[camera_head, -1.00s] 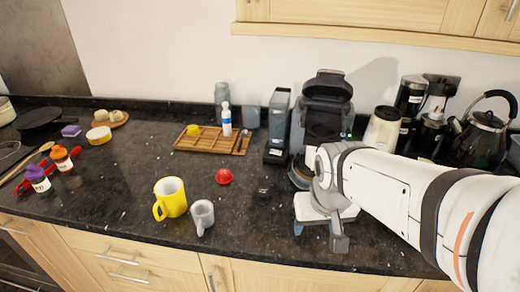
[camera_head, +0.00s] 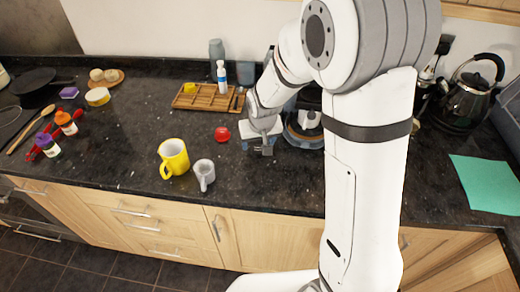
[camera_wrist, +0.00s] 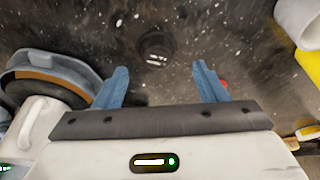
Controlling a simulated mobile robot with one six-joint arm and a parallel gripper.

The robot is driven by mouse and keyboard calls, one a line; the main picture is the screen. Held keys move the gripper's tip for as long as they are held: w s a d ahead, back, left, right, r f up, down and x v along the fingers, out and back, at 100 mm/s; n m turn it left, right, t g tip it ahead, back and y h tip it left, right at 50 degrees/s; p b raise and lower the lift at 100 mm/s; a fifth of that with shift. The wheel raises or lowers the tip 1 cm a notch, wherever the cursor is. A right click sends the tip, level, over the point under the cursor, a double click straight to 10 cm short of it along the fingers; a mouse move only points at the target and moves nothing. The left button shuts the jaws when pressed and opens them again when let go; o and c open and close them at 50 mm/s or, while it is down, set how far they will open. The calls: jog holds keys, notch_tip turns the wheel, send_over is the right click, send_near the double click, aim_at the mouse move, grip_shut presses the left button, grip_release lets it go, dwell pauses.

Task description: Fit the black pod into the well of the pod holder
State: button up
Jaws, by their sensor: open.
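The black pod (camera_wrist: 157,45) shows in the wrist view as a small dark round piece with bright glints, lying on the dark worktop. My gripper (camera_wrist: 160,78) is open and empty, and the pod appears between and just beyond its two blue fingers. In the head view my gripper (camera_head: 262,148) is low over the worktop, and the pod is hidden there. A round grey piece with a brown inner ring (camera_wrist: 48,76) lies left of the fingers in the wrist view. It may be the pod holder; its well cannot be made out.
A red piece (camera_head: 222,134), a grey mug (camera_head: 204,172) and a yellow mug (camera_head: 174,156) stand left of my gripper. A wooden tray (camera_head: 200,103) is behind. The coffee machine is mostly hidden by my arm. A green sheet (camera_head: 487,183) lies at the right.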

aim_at(258, 149)
jog(key=shift+w+p+x, duration=0.2)
jog(key=shift+p+x, duration=0.55)
jog(key=shift+x, duration=1.75)
jog(key=shift+d, duration=0.2)
jog(key=c, duration=1)
